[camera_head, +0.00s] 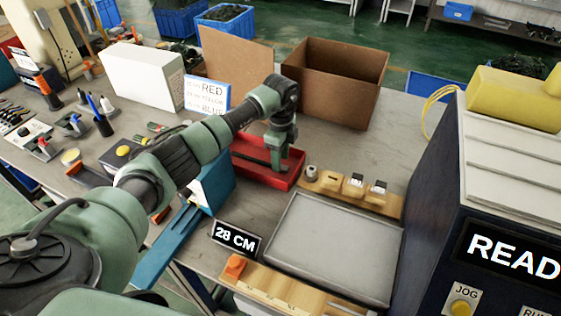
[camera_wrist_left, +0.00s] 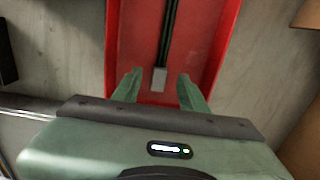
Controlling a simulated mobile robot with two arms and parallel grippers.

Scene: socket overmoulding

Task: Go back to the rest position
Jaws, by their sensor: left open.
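My left arm reaches in from the left in the head view, and its gripper (camera_head: 278,165) points down over a red tray (camera_head: 252,174) on the bench. In the left wrist view the gripper (camera_wrist_left: 161,90) is open, with its two green fingers apart over the red tray (camera_wrist_left: 122,40). A black cable-like part (camera_wrist_left: 169,30) with a grey end (camera_wrist_left: 159,78) lies in the tray, in line with the gap between the fingers. Nothing shows held between the fingers. My right gripper is not in view.
An open cardboard box (camera_head: 330,95) stands behind the tray. A wooden block with small parts (camera_head: 352,190) and a grey plate (camera_head: 335,245) are to its right and front. A dark machine (camera_head: 430,190) stands at the right.

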